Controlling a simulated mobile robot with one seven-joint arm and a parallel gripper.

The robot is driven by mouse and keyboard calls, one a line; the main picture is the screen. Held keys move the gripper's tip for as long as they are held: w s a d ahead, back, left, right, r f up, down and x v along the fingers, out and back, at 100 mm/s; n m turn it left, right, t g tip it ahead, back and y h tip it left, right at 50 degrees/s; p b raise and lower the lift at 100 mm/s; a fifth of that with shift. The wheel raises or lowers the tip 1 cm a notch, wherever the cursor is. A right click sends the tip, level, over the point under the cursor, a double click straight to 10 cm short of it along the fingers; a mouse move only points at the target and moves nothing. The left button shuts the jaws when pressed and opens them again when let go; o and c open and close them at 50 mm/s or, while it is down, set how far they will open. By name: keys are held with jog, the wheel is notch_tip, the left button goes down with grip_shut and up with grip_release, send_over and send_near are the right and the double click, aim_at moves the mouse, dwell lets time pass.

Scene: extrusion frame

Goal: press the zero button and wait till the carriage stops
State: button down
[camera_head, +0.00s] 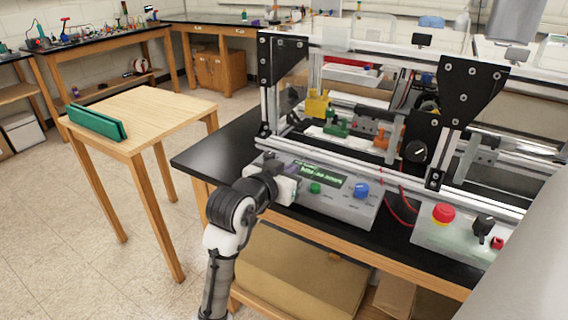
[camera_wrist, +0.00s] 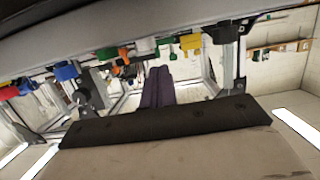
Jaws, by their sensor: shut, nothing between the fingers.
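A grey control box (camera_head: 345,208) sits at the front edge of the black bench. It has a lit green display (camera_head: 320,174), a green button (camera_head: 315,188) and a blue knob (camera_head: 361,190). The labels are too small to read, so I cannot tell which is the zero button. My gripper (camera_head: 291,169) is over the left end of the box, left of the green button, and covers part of the panel. Its purple fingers are together and empty in the wrist view (camera_wrist: 158,87). I cannot tell whether they touch the panel. A dark plate with a round dial (camera_head: 417,150), possibly the carriage, is inside the extrusion frame.
The extrusion frame (camera_head: 350,158) rises right behind the box. Yellow (camera_head: 317,105) and green (camera_head: 337,127) parts stand inside it. A second box with a red mushroom button (camera_head: 443,213) is at right. A wooden table (camera_head: 150,115) with a green object stands at left.

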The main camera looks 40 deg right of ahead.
jog(key=shift+f, duration=0.75)
